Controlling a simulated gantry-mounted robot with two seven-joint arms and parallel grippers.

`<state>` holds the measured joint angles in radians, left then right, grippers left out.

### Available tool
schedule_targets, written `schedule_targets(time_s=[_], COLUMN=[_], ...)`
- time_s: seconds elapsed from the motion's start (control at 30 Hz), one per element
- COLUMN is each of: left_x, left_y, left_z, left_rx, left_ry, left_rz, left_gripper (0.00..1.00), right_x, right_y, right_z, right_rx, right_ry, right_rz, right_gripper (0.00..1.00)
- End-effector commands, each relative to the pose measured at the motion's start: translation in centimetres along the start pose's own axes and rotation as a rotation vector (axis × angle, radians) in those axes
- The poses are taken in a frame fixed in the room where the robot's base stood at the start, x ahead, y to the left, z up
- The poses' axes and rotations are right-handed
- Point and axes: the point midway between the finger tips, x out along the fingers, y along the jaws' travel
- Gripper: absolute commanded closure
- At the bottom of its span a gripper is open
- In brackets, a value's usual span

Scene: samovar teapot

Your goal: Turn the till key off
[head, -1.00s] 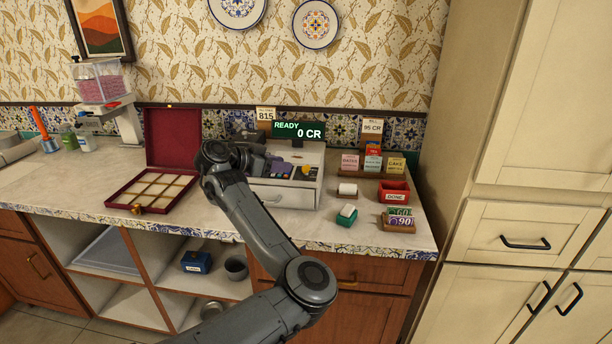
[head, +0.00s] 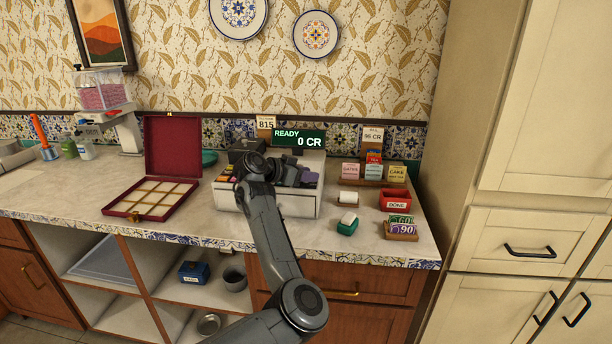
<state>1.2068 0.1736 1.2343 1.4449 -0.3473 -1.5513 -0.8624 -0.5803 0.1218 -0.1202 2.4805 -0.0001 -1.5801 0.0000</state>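The till (head: 268,203) is a white box on the counter, with a lit display (head: 299,138) behind it reading "READY 0 CR". My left gripper (head: 300,177) is over the top of the till and points right. It is dark, small and seen from behind, so I cannot tell whether its fingers are open or shut. I cannot make out the till key; my arm covers part of the till's top. Coloured items show at the top's left edge (head: 227,173). My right gripper is not in view.
An open red box (head: 125,206) with compartments stands left of the till. On the right are a white block on a green base (head: 347,223), a red "DONE" tray (head: 395,200), a price-card rack (head: 364,183) and a numbered holder (head: 401,230). The counter's front strip is mostly clear.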

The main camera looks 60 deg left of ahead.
Motion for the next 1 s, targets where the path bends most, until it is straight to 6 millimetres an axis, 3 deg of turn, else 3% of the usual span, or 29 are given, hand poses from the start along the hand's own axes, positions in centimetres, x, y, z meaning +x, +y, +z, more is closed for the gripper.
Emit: schedule_targets(time_s=[0.17, 0.37, 0.77, 1.0], left_x=[0.0, 0.0, -0.1, -0.2], left_y=[0.0, 0.0, 0.0, 0.1], left_z=[0.0, 0.0, 0.0, -0.2], left_rx=[0.000, 0.000, -0.012, -0.055], left_ry=[0.000, 0.000, -0.003, -0.007], left_rz=[0.000, 0.000, -0.030, -0.144], left_gripper=[0.69, 0.99, 1.00, 1.00], right_x=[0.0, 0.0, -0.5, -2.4], right_y=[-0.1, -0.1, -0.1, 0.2], right_z=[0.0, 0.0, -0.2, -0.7], right_rx=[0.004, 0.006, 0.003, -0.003], right_ry=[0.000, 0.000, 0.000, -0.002], right_rz=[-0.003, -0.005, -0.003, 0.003], right_gripper=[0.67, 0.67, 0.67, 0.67])
